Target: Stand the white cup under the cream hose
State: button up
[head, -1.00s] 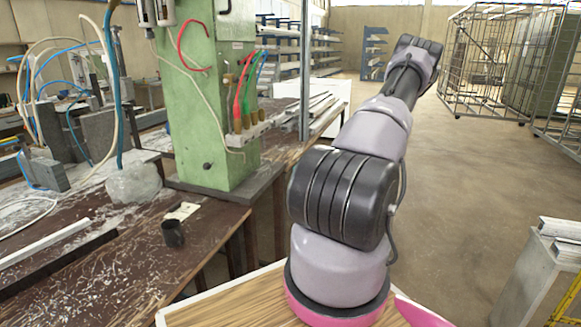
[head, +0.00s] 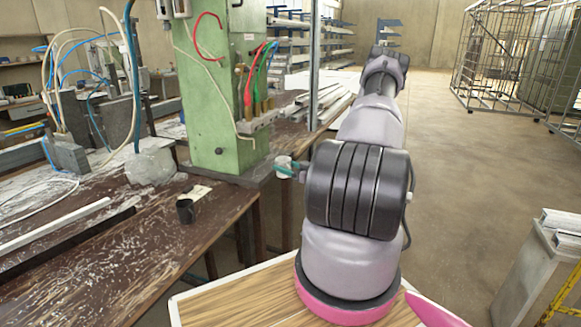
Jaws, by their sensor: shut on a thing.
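The white cup (head: 283,162) shows small at the middle of the head view, just right of the green machine column. My gripper (head: 287,169) is shut on it, with teal fingers partly showing; the black arm joint hides the rest of the gripper. The cup looks held upright in the air near the column base. Cream hoses (head: 47,80) loop up and down over the bench at the far left, beside blue ones. A thinner cream line (head: 209,100) runs down the front of the green column. I cannot tell which is the task's hose.
A dark cup (head: 186,211) stands on the brown bench (head: 110,240) near its front edge, next to a pale card (head: 196,192). Open floor lies to the right.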

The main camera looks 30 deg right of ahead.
jog(key=shift+w+a+f, duration=0.25)
jog(key=shift+w+a, duration=1)
jog(key=shift+w, duration=0.4)
jog(key=shift+w+a+f, duration=0.3)
jog(key=shift+w+a, duration=1)
jog(key=shift+w, duration=0.3)
jog(key=shift+w+a+f, duration=0.25)
jog(key=shift+w+a, duration=1)
jog(key=shift+w, duration=0.4)
jog(key=shift+f, duration=0.3)
jog(key=o, duration=1.6)
jog(key=shift+c, duration=0.2)
jog(key=v, duration=1)
